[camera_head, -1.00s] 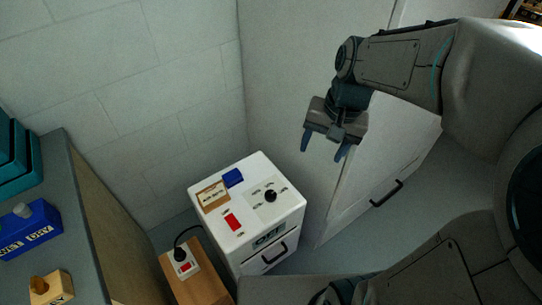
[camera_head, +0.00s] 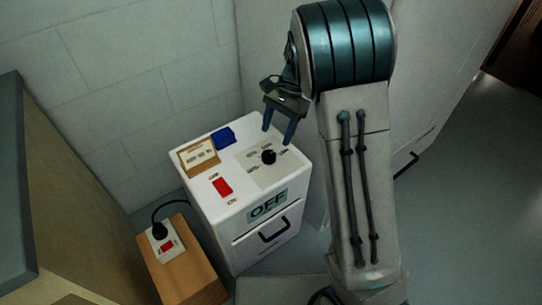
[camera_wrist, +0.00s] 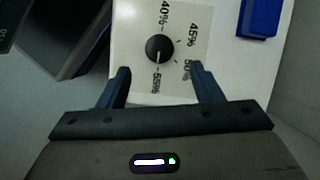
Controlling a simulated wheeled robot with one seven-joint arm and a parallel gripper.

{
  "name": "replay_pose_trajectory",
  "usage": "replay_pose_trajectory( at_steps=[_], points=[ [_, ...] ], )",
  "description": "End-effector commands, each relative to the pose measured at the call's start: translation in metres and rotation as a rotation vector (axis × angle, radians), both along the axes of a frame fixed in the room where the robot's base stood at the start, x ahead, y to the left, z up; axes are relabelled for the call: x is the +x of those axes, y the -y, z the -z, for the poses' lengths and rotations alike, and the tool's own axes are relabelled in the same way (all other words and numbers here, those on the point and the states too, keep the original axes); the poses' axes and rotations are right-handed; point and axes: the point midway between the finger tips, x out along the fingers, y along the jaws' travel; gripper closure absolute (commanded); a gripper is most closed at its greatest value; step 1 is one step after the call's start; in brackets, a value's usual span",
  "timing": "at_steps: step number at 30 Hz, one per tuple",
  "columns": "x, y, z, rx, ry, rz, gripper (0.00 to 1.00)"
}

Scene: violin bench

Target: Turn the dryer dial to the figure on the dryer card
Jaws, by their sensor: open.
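The dryer (camera_head: 262,235) is a white cabinet with a black dial (camera_head: 268,157) on a pale plate on its top. In the wrist view the dial (camera_wrist: 159,49) is ringed by figures: 40%, 45%, 50% and 55%. My gripper (camera_head: 279,137) is open and empty above the dial plate. In the wrist view its fingers (camera_wrist: 160,78) are spread to either side, just short of the dial, apart from it.
A red switch (camera_head: 222,187) and an OFF sign (camera_head: 268,205) are on the dryer. A blue block (camera_head: 223,138) sits behind the card; it also shows in the wrist view (camera_wrist: 259,17). A plugged-in socket (camera_head: 167,246) stands on a wooden block at left.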

Motion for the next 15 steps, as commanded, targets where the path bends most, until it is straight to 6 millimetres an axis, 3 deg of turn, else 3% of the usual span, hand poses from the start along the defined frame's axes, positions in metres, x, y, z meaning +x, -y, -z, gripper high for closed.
replay_pose_trajectory(
  at_steps=[9, 15],
  points=[
    [-0.014, -0.013, 0.048, 0.0, -0.001, -0.003, 0.41],
    [-0.019, -0.018, 0.063, 0.0, 0.0, -0.001, 0.41]
  ],
)
